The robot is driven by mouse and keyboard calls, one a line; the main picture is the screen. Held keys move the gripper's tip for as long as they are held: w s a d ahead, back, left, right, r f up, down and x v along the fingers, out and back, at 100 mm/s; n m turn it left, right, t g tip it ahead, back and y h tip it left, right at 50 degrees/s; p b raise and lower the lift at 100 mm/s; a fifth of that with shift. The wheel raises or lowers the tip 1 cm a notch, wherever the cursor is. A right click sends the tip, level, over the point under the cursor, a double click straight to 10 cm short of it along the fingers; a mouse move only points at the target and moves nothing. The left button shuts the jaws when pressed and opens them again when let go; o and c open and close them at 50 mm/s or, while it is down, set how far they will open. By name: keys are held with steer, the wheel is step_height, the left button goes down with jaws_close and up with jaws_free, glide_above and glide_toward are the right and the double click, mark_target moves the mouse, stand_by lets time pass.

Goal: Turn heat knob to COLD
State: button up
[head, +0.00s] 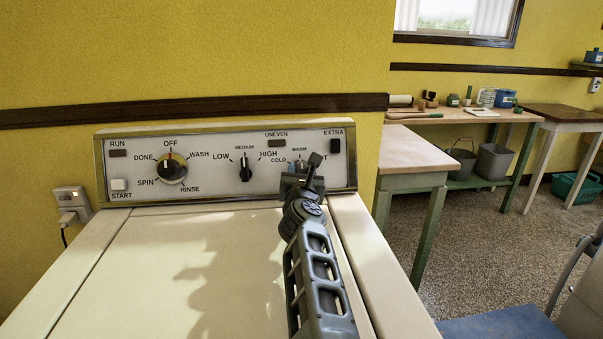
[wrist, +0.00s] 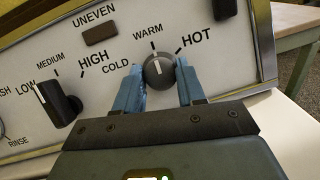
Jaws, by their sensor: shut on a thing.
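The heat knob (wrist: 158,70) is a round dark grey knob on the washer's control panel (head: 225,140), at the right end. Its white mark points up toward WARM, with COLD to its left and HOT to its right. My gripper (wrist: 160,76) has its two blue fingers on the left and right sides of the knob and is shut on it. In the head view, my gripper (head: 299,169) and arm hide most of the knob and its right-hand label.
A dark load-level knob (wrist: 62,102) is left of the gripper, and the cycle dial (head: 171,168) is farther left. A dark EXTRA switch (head: 335,146) is close on the right. The pale washer top (head: 180,260) is bare. A workbench (head: 415,150) stands to the right.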

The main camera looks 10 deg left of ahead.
steer(key=c, duration=0.4)
steer(key=shift+o, duration=0.2)
steer(key=shift+d+n+y+p, duration=0.15)
steer(key=shift+n+y+p, duration=0.2)
steer(key=shift+n, duration=0.25)
steer(key=shift+d+n+g+y+p, duration=0.1)
steer(key=shift+n+g+y+p, duration=0.15)
steer(key=shift+n+y+p, duration=0.95)
steer(key=shift+d+n+g+y, duration=0.1)
steer(key=shift+n+g+y, duration=0.15)
steer(key=shift+n, duration=1.95)
steer(key=n+g+y, duration=0.1)
steer(key=n, duration=0.2)
steer(key=n+g+y+p, duration=0.1)
steer(key=n, duration=0.3)
steer(key=shift+w, duration=0.1)
steer(key=shift+n+y, duration=0.3)
steer(key=shift+n, duration=0.1)
steer(key=o, duration=1)
steer(key=shift+o, duration=0.2)
